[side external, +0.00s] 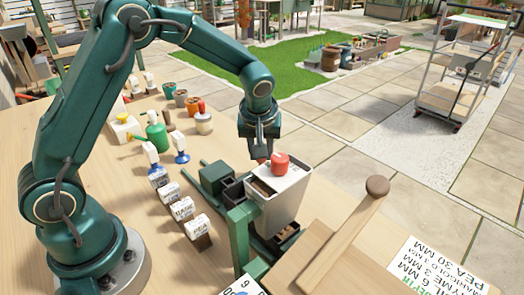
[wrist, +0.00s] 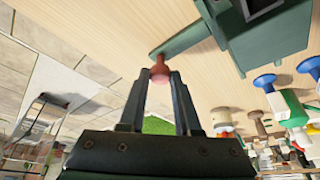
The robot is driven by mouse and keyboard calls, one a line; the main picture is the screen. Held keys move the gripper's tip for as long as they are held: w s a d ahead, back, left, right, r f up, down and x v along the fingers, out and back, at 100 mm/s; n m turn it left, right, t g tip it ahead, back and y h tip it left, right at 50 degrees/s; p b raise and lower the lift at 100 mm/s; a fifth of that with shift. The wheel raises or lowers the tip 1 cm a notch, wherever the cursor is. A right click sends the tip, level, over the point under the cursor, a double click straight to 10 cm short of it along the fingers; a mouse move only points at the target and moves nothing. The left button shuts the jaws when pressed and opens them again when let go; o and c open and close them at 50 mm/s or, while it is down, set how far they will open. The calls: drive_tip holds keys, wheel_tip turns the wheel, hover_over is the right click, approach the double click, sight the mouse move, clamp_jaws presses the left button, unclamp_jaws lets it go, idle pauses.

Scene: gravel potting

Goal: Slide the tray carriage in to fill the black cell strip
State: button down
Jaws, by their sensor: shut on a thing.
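My gripper (side external: 262,152) points down behind the pale hopper (side external: 284,192). In the wrist view its fingers (wrist: 160,76) are closed around a small red knob (wrist: 160,64). The knob sits at the end of a green bar (wrist: 185,38) that joins a green block (wrist: 265,40). In the side view a green block (side external: 216,178) stands left of the hopper on green rails. Black cells (side external: 233,191) show between block and hopper, and another dark cell part (side external: 286,234) shows below the hopper's right side. The strip's middle is hidden by the hopper.
A red apple-like object (side external: 281,163) sits on the hopper's top. Labelled blocks (side external: 182,210) stand in a row at left. A green watering can (side external: 156,132) and pots (side external: 180,98) are behind. A wooden mallet-like tool (side external: 345,235) and a seed-depth card (side external: 440,270) lie at right.

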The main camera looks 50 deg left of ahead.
drive_tip(key=c, duration=0.6)
unclamp_jaws()
drive_tip(key=shift+v, duration=2.6)
